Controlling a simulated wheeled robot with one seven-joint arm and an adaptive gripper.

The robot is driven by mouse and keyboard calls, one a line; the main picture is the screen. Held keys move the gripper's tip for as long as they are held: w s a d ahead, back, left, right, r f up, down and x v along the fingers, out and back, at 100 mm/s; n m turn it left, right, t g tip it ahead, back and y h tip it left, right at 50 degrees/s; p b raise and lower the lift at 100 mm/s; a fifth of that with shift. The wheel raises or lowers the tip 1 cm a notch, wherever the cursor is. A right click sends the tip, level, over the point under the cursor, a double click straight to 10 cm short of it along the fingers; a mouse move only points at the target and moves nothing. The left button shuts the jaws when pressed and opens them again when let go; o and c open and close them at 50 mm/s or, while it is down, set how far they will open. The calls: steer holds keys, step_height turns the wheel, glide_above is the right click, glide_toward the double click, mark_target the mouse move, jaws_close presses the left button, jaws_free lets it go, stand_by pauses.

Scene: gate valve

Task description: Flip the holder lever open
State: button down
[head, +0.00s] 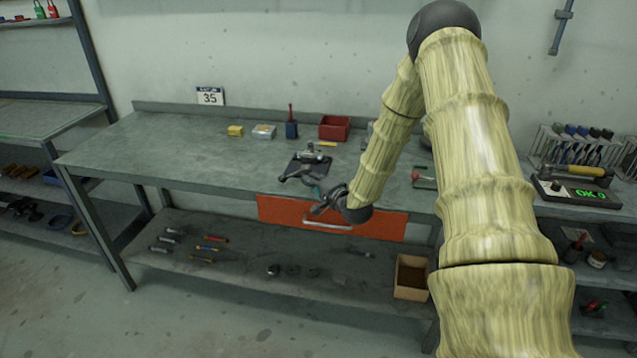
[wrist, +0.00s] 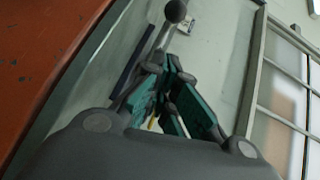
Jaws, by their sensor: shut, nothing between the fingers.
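The holder (head: 311,158) is a grey metal fixture on a dark base plate near the front edge of the workbench. Its lever (head: 290,177) points toward the front left and ends in a dark knob. In the wrist view the lever's round knob (wrist: 175,11) and thin rod show just beyond the fingers. My gripper (head: 322,200) is in front of the bench edge, just below and right of the holder. Its teal-padded fingers (wrist: 172,92) are shut with nothing held. I cannot tell whether they touch the lever. The holder's body is mostly hidden in the wrist view.
An orange drawer front (head: 280,212) is under the bench top, close to my gripper. A red bin (head: 334,127), a yellow block (head: 235,131) and a blue holder (head: 291,130) stand at the back. The bench's left part is clear. My arm hides part of the right side.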

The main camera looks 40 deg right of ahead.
mark_target(295, 173)
steer(key=w, duration=0.1)
steer(key=w+a, duration=0.1)
steer(key=p, duration=0.1)
steer(key=shift+w+a+f, duration=0.2)
steer(key=shift+w+f, duration=0.05)
steer(key=shift+w, duration=0.15)
steer(key=shift+w+a+f, duration=0.25)
steer(key=shift+w+a, duration=0.35)
steer(key=shift+w, duration=0.1)
